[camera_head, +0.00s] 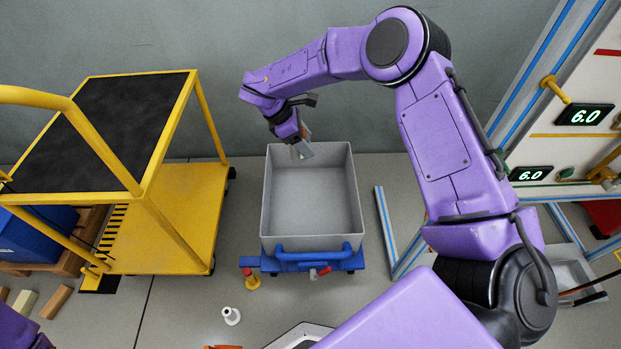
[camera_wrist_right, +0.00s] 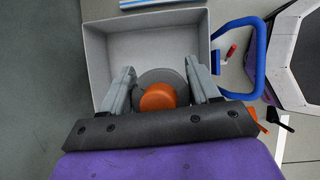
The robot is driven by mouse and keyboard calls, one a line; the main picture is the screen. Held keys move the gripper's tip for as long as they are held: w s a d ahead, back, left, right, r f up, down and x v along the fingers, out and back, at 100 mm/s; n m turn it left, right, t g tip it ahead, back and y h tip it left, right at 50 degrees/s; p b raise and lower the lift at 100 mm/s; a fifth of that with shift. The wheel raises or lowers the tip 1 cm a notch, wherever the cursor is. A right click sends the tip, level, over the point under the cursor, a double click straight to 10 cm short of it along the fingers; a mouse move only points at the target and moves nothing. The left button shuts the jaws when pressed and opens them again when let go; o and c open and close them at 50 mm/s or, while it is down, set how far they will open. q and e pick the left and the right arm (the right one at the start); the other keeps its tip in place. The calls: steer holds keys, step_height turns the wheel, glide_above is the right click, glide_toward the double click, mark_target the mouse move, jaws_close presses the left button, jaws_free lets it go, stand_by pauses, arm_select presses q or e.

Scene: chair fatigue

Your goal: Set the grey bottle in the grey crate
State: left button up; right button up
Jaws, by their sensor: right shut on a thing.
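The grey crate (camera_head: 312,205) is open and looks empty. It stands on a blue wheeled base on the floor. My right gripper (camera_head: 301,150) is over the crate's back edge, and in the right wrist view (camera_wrist_right: 161,80) its two fingers are shut on the grey bottle (camera_wrist_right: 148,77). The bottle has an orange cap, seen from above. Its lower part is hidden, so I cannot tell how far it is above the crate floor. The crate also shows beyond the fingers in the wrist view (camera_wrist_right: 150,45). My left gripper is out of view.
A yellow cart (camera_head: 185,215) with a black top stands left of the crate. A blue handle (camera_head: 307,253) is at the crate's near side. A small white item (camera_head: 231,316) stands on the floor in front. A framed panel with displays (camera_head: 585,115) is at right.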

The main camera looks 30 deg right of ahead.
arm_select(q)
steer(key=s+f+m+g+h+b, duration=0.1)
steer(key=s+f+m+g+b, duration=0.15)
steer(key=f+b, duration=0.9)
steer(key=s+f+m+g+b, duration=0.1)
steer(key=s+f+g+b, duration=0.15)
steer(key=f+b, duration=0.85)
arm_select(e)
steer(key=w+d+f+n+t, duration=0.2)
steer(key=f+n, duration=0.2)
steer(key=f, duration=0.9)
steer(key=w+d+f+n+t+b, duration=0.1)
steer(key=f+n, duration=0.3)
steer(key=f, duration=0.9)
steer(key=w+d+f+n+t, duration=0.3)
steer(key=f+n, duration=0.1)
steer(key=f, duration=0.9)
steer(key=shift+w+d+n+y, duration=0.15)
steer(key=shift+w+n+y, duration=0.05)
steer(key=shift+n+y, duration=0.1)
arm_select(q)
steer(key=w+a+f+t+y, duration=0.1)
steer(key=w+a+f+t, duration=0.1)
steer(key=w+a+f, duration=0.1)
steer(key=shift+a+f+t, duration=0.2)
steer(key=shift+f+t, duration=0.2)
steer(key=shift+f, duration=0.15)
arm_select(e)
steer(key=shift+r, duration=0.15)
